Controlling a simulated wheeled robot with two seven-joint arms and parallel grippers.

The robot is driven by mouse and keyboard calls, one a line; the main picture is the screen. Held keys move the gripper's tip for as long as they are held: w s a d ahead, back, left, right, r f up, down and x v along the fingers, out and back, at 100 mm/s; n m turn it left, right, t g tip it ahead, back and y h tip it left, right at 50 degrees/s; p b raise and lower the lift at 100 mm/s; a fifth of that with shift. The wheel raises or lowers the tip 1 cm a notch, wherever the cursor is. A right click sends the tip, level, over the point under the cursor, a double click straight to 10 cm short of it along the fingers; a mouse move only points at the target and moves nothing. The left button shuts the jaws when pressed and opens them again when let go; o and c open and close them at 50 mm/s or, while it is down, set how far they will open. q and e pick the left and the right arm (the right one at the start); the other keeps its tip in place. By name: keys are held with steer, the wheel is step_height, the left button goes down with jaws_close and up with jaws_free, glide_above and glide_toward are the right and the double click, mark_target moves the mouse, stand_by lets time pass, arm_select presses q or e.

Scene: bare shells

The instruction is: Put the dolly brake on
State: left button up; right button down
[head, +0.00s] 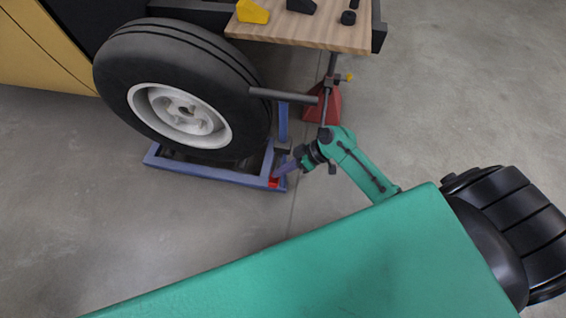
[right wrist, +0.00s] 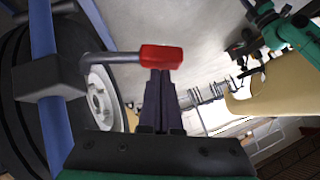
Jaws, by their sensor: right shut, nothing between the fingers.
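The dolly is a low blue frame (head: 215,175) around the foot of a large black tyre (head: 110,75) with a white rim. A small red brake pedal (head: 273,183) sits at its near right corner. In the right wrist view the red pedal (right wrist: 162,57) is on the end of a grey bar, by a blue post (right wrist: 45,60). My right gripper (head: 283,172) is shut and empty, its tips close to the pedal. In the wrist view its dark fingers (right wrist: 160,85) point at the pedal; whether they touch it I cannot tell. My left gripper is not in view.
A wooden bench top (head: 300,32) at the back carries a yellow wedge (head: 252,12) and dark items. A red stand (head: 322,105) is below it. A dark horizontal bar (head: 285,95) sticks out above the dolly's right side. The concrete floor left and right is clear.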

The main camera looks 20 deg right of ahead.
steer(key=shift+s+a+f+n+t+h, duration=0.15)
steer(key=shift+s+f+t, duration=0.1)
steer(key=shift+f, duration=0.35)
steer(key=shift+s+a+f+n+t+h, duration=0.15)
steer(key=shift+f+t, duration=0.1)
steer(key=shift+f, duration=0.35)
